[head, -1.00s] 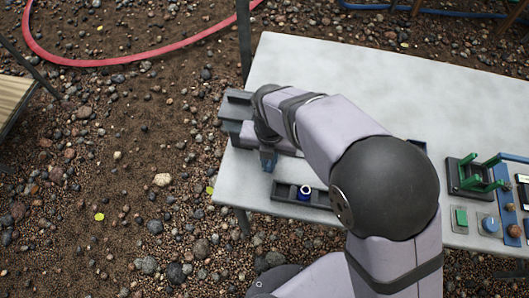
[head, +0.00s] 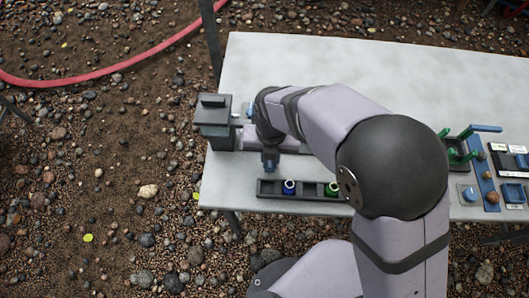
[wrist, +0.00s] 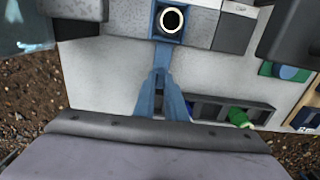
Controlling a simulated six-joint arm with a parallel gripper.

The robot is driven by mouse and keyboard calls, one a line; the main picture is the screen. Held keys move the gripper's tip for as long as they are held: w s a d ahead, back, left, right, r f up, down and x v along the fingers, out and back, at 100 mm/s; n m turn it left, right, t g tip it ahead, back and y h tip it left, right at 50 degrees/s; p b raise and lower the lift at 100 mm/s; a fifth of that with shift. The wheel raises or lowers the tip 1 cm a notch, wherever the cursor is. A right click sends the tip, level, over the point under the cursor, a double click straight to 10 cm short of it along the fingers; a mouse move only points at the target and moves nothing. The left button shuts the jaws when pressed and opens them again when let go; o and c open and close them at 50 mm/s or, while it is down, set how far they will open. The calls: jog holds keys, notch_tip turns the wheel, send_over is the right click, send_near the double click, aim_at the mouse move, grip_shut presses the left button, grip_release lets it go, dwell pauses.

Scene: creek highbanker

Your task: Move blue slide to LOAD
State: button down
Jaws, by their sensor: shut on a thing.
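The blue slide (wrist: 171,42) shows in the wrist view as a blue bar with a square end, where a round dark socket has a pale ring. A blue part (head: 249,109) also shows in the head view, just right of the grey housing (head: 213,112). My gripper (wrist: 160,78) is shut on the bar of the blue slide. In the head view my gripper (head: 270,162) is above the table, right of the housing and behind the tray; my arm hides much of the slide. No LOAD mark is readable.
A dark tray (head: 309,189) in front of my gripper holds a blue ringed piece (head: 289,187) and a green one (head: 332,188). Green and blue controls (head: 470,193) stand at the right. The back of the table (head: 330,60) is clear.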

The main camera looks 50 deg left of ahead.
jog(key=shift+w+d, duration=0.7)
jog(key=shift+w, duration=0.1)
jog(key=c, duration=1.9)
grip_release()
jog(key=shift+o, duration=0.2)
jog(key=shift+r, duration=0.15)
notch_tip(320, 180, up, 7)
jog(key=p, duration=0.6)
jog(key=shift+p, duration=0.35)
